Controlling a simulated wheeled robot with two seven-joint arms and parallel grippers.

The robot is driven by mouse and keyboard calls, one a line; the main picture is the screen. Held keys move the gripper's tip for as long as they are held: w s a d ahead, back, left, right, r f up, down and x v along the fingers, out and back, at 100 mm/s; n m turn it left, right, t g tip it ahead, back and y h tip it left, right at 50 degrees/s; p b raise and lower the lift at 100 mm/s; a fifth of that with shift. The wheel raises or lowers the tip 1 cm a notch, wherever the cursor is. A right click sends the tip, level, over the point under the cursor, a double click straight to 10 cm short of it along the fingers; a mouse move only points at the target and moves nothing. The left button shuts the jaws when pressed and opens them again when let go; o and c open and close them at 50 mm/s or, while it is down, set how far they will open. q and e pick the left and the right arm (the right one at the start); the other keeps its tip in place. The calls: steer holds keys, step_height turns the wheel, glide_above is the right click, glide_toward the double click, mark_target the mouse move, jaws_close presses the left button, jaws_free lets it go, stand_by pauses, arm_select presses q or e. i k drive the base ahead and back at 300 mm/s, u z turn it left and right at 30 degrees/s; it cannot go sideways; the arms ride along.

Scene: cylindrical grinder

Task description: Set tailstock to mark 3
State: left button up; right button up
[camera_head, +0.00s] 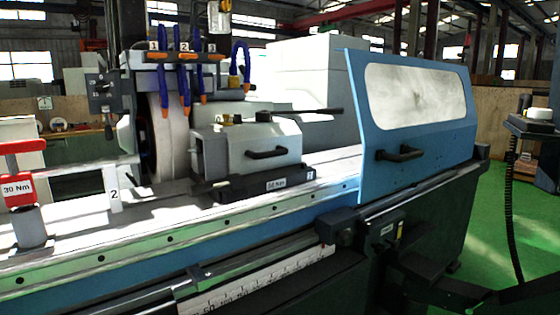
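A light grey block-shaped housing (250,143), which looks like the tailstock, sits on the machine table right of the grinding wheel. It has a black front handle (268,153) and a long dark lever (305,114) on top pointing right. Its dark base (262,185) carries a torque label, apparently 50 Nm, and a small "H" plate (310,174). A ruler scale (270,283) runs along the lower front of the machine; its digits are too small to read surely. A white plate marked 2 (114,195) stands on the table at left. Neither gripper is in view.
A red-topped post labelled 30 Nm (17,188) stands at far left. Orange-tipped blue coolant nozzles (185,88) hang above the grinding wheel (170,140). A blue windowed guard door (418,125) covers the table's right end. Green floor (490,235) at right is open.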

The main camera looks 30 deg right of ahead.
mark_target(267, 156)
steer(key=z, duration=0.5)
steer(key=k, duration=1.2)
steer(key=z, duration=1.15)
steer(key=i, duration=1.15)
steer(key=u, duration=0.5)
steer(key=i, duration=0.85)
steer(key=u, duration=1)
